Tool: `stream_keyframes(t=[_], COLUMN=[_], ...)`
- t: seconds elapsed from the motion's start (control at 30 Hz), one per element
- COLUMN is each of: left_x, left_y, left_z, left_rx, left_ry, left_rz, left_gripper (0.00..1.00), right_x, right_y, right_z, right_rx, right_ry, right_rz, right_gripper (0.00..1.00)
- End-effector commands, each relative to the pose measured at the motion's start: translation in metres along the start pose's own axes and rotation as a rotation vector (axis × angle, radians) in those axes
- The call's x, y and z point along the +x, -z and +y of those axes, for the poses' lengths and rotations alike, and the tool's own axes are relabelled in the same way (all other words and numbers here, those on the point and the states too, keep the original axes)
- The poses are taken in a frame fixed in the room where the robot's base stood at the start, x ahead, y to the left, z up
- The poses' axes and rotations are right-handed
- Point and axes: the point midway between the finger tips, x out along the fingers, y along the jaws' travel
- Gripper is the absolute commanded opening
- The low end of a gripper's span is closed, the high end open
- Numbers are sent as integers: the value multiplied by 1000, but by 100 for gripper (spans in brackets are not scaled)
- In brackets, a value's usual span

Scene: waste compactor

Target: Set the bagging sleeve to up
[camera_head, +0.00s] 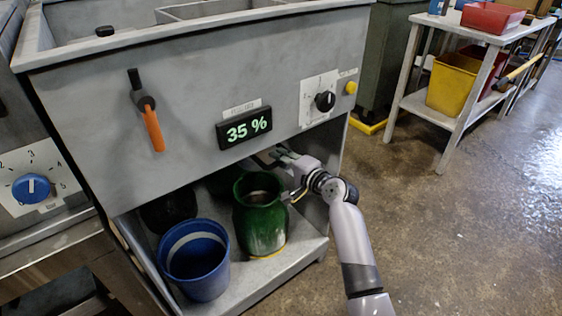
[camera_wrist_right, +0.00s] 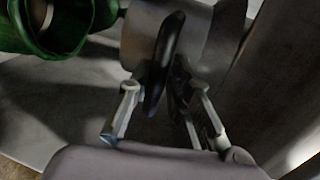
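I cannot tell for certain which part is the bagging sleeve. A grey curved part (camera_wrist_right: 195,35) with a dark elongated piece (camera_wrist_right: 163,62) in front of it shows in the right wrist view. My right gripper (camera_head: 280,158) reaches under the lower edge of the compactor's front panel (camera_head: 190,105), right of the green container (camera_head: 260,215). In the wrist view its two light finger links stand apart, with the dark piece between them. I cannot tell whether that piece is a handle or a fingertip, or whether the fingers grip it. My left gripper is out of view.
The panel carries an orange-handled lever (camera_head: 153,130), a display reading 35 % (camera_head: 245,128), a black knob (camera_head: 325,101) and a yellow button (camera_head: 351,87). A blue bucket (camera_head: 195,262) stands on the lower shelf. A worktable (camera_head: 440,115) stands at right; the floor before it is clear.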

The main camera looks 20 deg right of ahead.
Motion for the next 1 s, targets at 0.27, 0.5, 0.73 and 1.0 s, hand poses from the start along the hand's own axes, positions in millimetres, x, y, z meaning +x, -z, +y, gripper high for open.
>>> stream_keyframes(t=[0.27,0.5,0.73,1.0], left_x=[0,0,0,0], left_y=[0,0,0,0], left_z=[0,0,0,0], left_rx=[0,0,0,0], left_ry=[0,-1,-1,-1], left_rz=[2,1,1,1], left_gripper=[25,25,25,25], right_x=[0,-1,-26,-84], right_y=[0,0,0,0], right_z=[1,3,4,3], right_rx=[0,0,-1,-1], right_ry=[-2,-6,-7,-6], right_rz=[0,-2,-1,0], right_gripper=[33,33,33,33])
